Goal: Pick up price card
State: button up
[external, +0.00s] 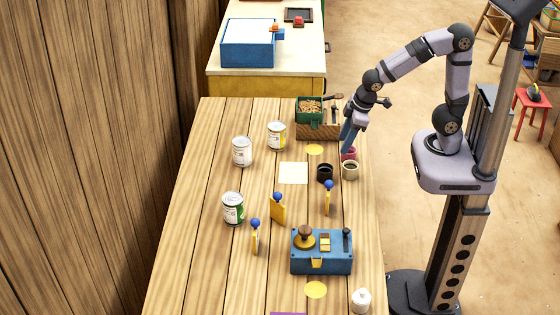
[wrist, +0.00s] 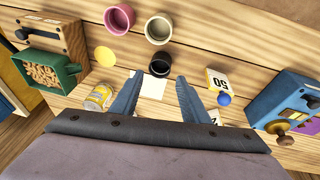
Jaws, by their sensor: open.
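Several yellow price cards with blue ball knobs stand upright on the wooden table in the external view: a middle one (external: 278,212), a left one (external: 254,243) and a right one (external: 327,203). In the wrist view one card (wrist: 217,80) shows the number 50, with its blue ball below it. Another white-faced piece shows partly behind the right finger; I cannot tell which card it is. My gripper (external: 346,148) is above the cups at the table's right edge, apart from the cards.
Pink (external: 348,153), cream (external: 350,171) and black (external: 325,173) cups stand beneath my gripper. A white square (external: 293,173) lies left of them. Several cans (external: 242,152) stand at left, a blue box (external: 322,262) in front, and a green container (external: 309,121) behind.

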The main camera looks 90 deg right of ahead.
jog(key=w+a+n+t+b, duration=0.1)
jog(key=w+a+t, duration=0.2)
jog(key=w, duration=0.6)
jog(key=n+t+y+b, duration=0.4)
jog(key=n+y, duration=0.3)
jog(key=y, duration=0.3)
send_over(252, 223)
jog(key=s+d, duration=0.3)
notch_tip(252, 223, down, 4)
jog(key=shift+s+f, duration=0.1)
jog(key=shift+f, duration=0.05)
jog(key=shift+f+p+x, duration=0.15)
jog(key=shift+p+x, duration=0.55)
jog(key=shift+x, duration=1.2)
jog(key=shift+f+p+x, duration=0.15)
jog(key=shift+p+x, duration=0.5)
jog(key=shift+x, duration=1.2)
jog(key=shift+s+d, duration=0.1)
grip_shut()
